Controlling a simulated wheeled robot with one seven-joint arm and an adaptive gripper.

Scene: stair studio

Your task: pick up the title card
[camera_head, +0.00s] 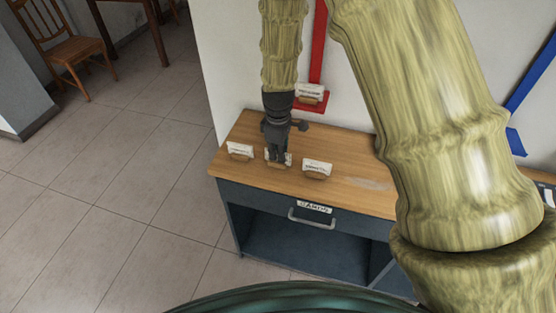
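Several small white cards in wooden holders are in view, their print too small to read, so I cannot tell which is the title card. On the wooden tabletop are a left card (240,149), a middle card (287,158) and a right card (317,166). Another card (310,91) sits on a red wall bracket behind. My dark gripper (277,157) points down at the middle card and covers part of it. I cannot tell whether the fingers touch it or how far apart they are.
The cards stand on a dark blue cabinet with a wooden top (345,189), a labelled front and a handle (311,219). The white wall with red and blue strips (530,75) is close behind. A wooden chair (68,45) stands far left. The tiled floor (110,185) is clear.

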